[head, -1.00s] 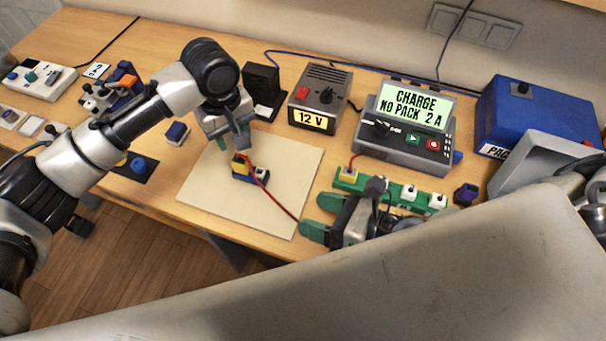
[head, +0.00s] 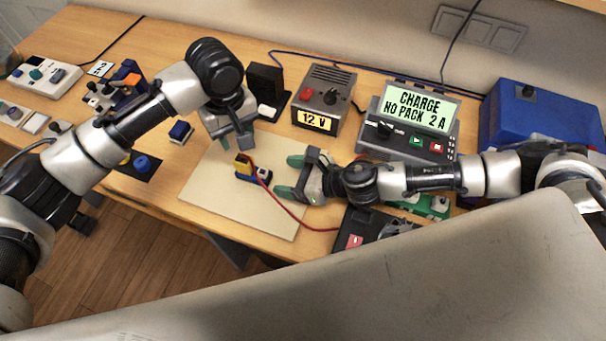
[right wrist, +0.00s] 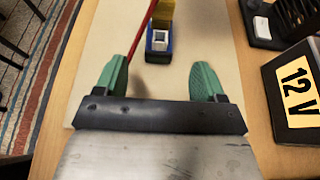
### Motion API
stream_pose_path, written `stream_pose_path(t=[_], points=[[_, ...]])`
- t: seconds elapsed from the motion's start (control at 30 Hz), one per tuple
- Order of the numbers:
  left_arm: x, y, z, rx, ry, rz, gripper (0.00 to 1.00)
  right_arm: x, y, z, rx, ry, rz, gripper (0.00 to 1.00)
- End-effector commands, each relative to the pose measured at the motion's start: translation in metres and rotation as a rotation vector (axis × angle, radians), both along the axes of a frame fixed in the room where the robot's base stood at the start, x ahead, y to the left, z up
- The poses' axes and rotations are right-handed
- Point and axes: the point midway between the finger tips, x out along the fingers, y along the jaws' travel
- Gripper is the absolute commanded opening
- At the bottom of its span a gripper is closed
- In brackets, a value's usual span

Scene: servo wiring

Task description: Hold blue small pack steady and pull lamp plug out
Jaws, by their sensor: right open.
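The blue small pack (head: 246,179) sits on the cream mat (head: 222,206) with a yellow piece (head: 243,163) at its left end, which looks like the lamp plug; a red cable (head: 292,215) runs from there. In the right wrist view the blue pack (right wrist: 158,56) shows a white socket-like face, with the yellow piece (right wrist: 164,12) behind. My right gripper (head: 290,176) is open, its green fingers pointing at the pack from the right, apart from it. My left gripper (head: 240,142) hangs just behind the pack; its finger gap is unclear.
The 12 V box (head: 323,98), the charger (head: 412,125) and a black stand (head: 265,90) line the back. A dark box with a red switch (head: 355,241) lies near the front, below my right arm. Another blue block (head: 180,132) sits left of the mat. The mat's front is clear.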

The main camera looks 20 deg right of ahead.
Motion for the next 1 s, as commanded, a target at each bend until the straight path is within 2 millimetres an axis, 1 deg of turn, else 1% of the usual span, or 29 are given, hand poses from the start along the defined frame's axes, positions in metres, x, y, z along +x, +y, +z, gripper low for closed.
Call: stream_pose_path(t=[0.03,0.1,0.33,0.5,0.8,0.97,1.0], points=[[0.0,0.0,0.0,0.0,0.0,0.0,0.43,0.005,0.009,-0.004,0.001,-0.001,0.001,0.7],[0.0,0.0,0.0,0.0,0.0,0.0,0.43,0.012,0.019,-0.009,0.0,-0.002,0.002,0.7],[0.0,0.0,0.0,0.0,0.0,0.0,0.43,0.03,0.044,-0.022,0.001,0.001,0.001,0.7],[0.0,0.0,0.0,0.0,0.0,0.0,0.43,0.036,0.051,-0.026,-0.001,0.001,-0.001,0.7],[0.0,0.0,0.0,0.0,0.0,0.0,0.43,0.037,0.052,-0.027,-0.001,0.0,-0.001,0.7],[0.0,0.0,0.0,0.0,0.0,0.0,0.43,0.037,0.052,-0.027,-0.001,0.0,-0.001,0.46],[0.0,0.0,0.0,0.0,0.0,0.0,0.43,0.037,0.052,-0.027,-0.001,0.0,-0.001,0.4]])
